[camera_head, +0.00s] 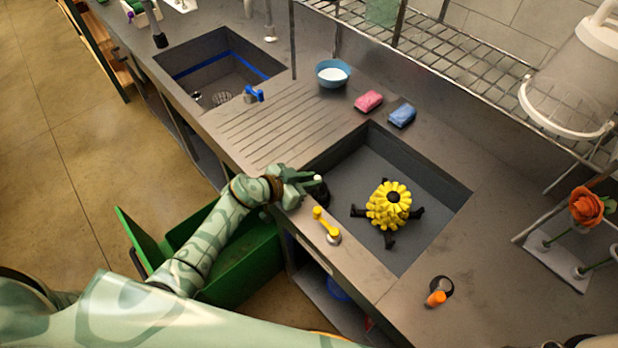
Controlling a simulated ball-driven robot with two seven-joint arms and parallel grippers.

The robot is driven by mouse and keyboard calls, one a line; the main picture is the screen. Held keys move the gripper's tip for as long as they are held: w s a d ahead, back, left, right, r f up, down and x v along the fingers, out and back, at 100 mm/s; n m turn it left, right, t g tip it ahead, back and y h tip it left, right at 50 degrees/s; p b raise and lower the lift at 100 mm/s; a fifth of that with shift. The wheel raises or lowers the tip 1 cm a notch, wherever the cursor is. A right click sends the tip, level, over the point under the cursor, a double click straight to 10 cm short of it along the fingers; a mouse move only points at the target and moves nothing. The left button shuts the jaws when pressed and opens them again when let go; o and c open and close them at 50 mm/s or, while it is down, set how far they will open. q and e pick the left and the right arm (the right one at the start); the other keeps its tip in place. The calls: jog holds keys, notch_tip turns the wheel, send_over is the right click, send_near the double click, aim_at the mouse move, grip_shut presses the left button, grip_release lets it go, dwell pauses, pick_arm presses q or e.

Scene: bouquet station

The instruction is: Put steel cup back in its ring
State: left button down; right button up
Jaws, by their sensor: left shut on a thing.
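My left gripper (305,183) is at the left rim of the near sink basin. It is shut on a small dark thing with a pale top (319,190), partly hidden by the fingers. I cannot tell whether this is the steel cup; no cup is plainly seen elsewhere. I cannot make out the cup's ring for certain. A dark round fitting (443,285) is set in the counter at the lower right, beside an orange handle (436,299). My right gripper is not in view.
A yellow flower-like thing with black feet (389,206) sits in the near basin. A yellow lever (325,222) stands close to my gripper. A blue bowl (333,73), pink sponge (368,102) and blue sponge (402,115) lie behind. The ribbed drainboard (270,130) is clear.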

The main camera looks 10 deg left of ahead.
pick_arm(q)
jog(key=c, duration=1.3)
grip_release()
jog(key=shift+p+v, duration=2.9)
jog(key=shift+v, duration=5.25)
jog(key=shift+w+r, duration=0.1)
